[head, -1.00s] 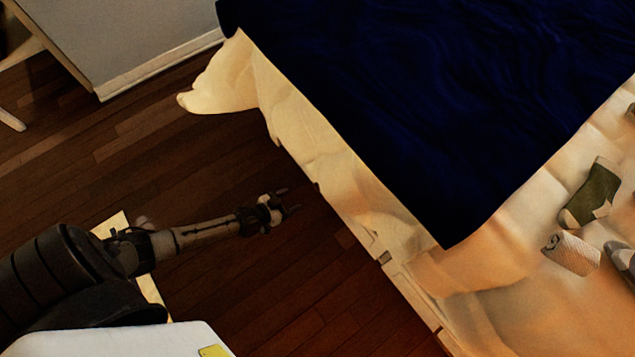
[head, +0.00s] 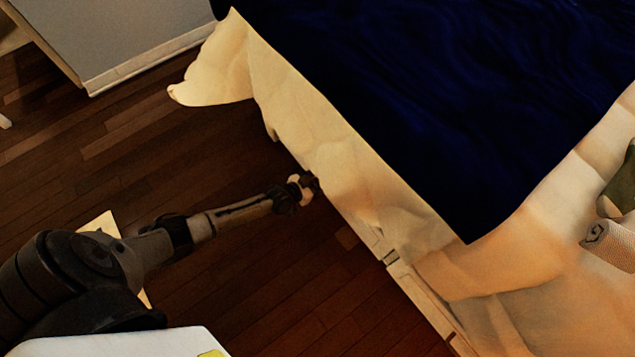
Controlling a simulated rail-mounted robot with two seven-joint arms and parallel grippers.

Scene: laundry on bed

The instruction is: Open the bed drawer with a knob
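The bed's pale side panel (head: 418,292) runs diagonally along the floor. Much of it is covered by hanging cream bedding. A small dark fitting or gap (head: 390,257) shows on the panel; I cannot tell whether it belongs to a drawer. No knob is clearly visible. My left gripper (head: 312,184) reaches in from the left, with its fingertips at the bed's lower side edge, left of the dark fitting. Its fingers are dark and small against the bed side, so I cannot see whether they are open or touching anything. My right gripper is out of view.
A dark blue blanket (head: 420,100) covers the bed top. A grey sock-like item (head: 610,243) lies on the cream bedding at right. A grey cabinet or wall piece (head: 120,40) stands at upper left.

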